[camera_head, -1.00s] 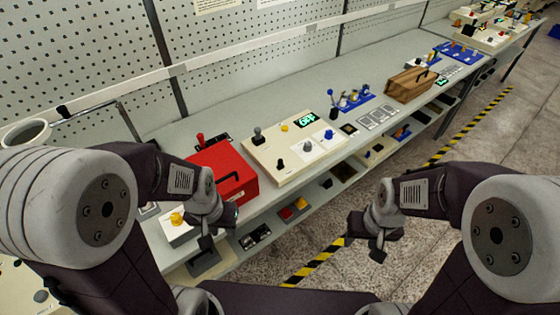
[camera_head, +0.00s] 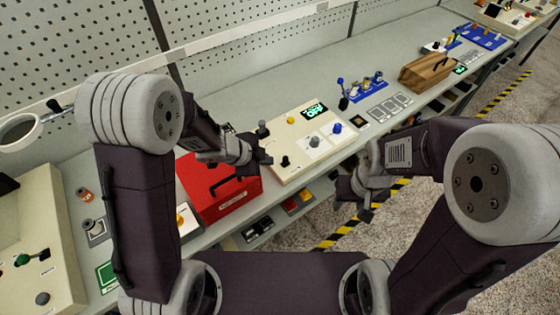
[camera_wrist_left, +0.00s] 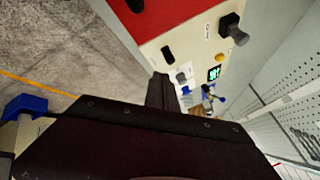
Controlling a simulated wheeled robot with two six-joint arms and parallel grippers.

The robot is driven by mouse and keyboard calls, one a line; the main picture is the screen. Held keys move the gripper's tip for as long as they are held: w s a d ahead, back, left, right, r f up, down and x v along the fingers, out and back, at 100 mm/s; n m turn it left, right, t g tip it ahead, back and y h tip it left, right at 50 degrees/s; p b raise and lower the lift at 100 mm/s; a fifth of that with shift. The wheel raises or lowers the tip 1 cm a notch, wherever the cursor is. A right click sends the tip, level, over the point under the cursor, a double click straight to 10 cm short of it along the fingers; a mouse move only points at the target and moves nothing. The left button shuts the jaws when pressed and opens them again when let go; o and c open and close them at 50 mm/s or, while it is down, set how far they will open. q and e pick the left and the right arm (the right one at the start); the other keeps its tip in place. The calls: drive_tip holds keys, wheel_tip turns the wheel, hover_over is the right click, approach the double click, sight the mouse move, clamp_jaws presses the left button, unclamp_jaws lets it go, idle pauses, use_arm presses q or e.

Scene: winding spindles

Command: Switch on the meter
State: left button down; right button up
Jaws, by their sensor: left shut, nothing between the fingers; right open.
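A cream panel (camera_head: 285,161), which seems to be the meter, lies on the bench and carries a lit green display (camera_head: 313,111). On it are a black-and-grey switch (camera_head: 263,130), a yellow button (camera_head: 291,120), a black knob (camera_head: 285,161), a grey knob (camera_head: 314,141) and a blue knob (camera_head: 335,128). My left gripper (camera_head: 264,160) is shut and empty over the panel's left end. In the left wrist view its dark fingers (camera_wrist_left: 160,92) appear beside the black knob (camera_wrist_left: 168,53), with the switch (camera_wrist_left: 230,27) farther off. My right gripper (camera_head: 352,196) is open, in front of the bench.
A red toolbox (camera_head: 225,200) with a black handle sits just left of the panel. A blue rack (camera_head: 362,90) and a wooden box (camera_head: 428,72) stand to the right. The bench behind the panel is clear.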

use_arm(q)
drive_tip(key=b, duration=0.3)
hover_over(281, 172)
drive_tip(key=f, duration=0.7)
drive_tip(key=shift+s+a+f, duration=0.1)
drive_tip(key=shift+s+f, duration=0.15)
drive_tip(key=shift+f, duration=0.15)
drive_tip(key=shift+w+f, duration=0.25)
drive_tip(key=shift+f, duration=0.05)
drive_tip(key=shift+r, duration=0.1)
